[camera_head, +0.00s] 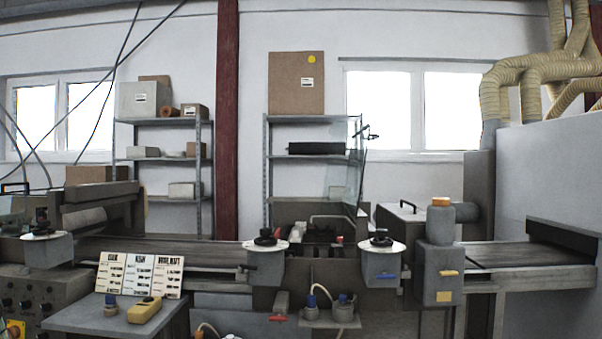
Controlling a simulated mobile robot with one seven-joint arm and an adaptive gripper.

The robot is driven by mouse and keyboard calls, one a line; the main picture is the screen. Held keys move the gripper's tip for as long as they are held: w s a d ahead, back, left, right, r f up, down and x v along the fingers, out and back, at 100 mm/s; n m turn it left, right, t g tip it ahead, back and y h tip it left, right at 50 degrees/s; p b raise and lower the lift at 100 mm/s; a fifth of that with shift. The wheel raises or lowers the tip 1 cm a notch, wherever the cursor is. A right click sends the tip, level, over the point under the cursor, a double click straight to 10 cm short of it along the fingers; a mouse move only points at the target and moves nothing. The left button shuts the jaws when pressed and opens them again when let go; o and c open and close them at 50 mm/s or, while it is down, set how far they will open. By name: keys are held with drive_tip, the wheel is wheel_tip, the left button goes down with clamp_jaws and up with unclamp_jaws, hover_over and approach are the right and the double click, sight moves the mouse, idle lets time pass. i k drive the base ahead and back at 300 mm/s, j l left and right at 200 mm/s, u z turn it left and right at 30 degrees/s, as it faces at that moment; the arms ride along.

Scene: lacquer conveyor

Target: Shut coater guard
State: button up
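The coater (290,211) stands in the middle of the conveyor line, with dark parts and a pale pipe exposed in its top. A clear, greenish panel, which looks like the coater guard (344,178), stands raised and steeply tilted at the coater's right side. A small dark fitting, perhaps its handle (368,133), sticks out near its upper right edge. The guard's lower edge and hinge are hard to make out. My gripper does not show in this view.
Round-topped grey units (380,245) stand along the front of the conveyor (150,247). A grey side table (90,317) at front left bears sample cards (153,275) and a yellow device (145,309). A lidded grey box (402,221) stands right of the coater.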

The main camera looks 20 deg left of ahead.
sight(359, 134)
drive_tip(key=i+l+u, duration=0.25)
drive_tip(key=l+u, duration=0.25)
drive_tip(key=i+l+u, duration=0.25)
drive_tip(key=l, duration=0.2)
drive_tip(key=i+l, duration=0.1)
drive_tip(key=l, duration=0.5)
drive_tip(key=i+l+u, duration=0.1)
drive_tip(key=l, duration=0.55)
drive_tip(key=i+l, duration=0.1)
drive_tip(key=l, duration=0.5)
drive_tip(key=i+u, duration=0.05)
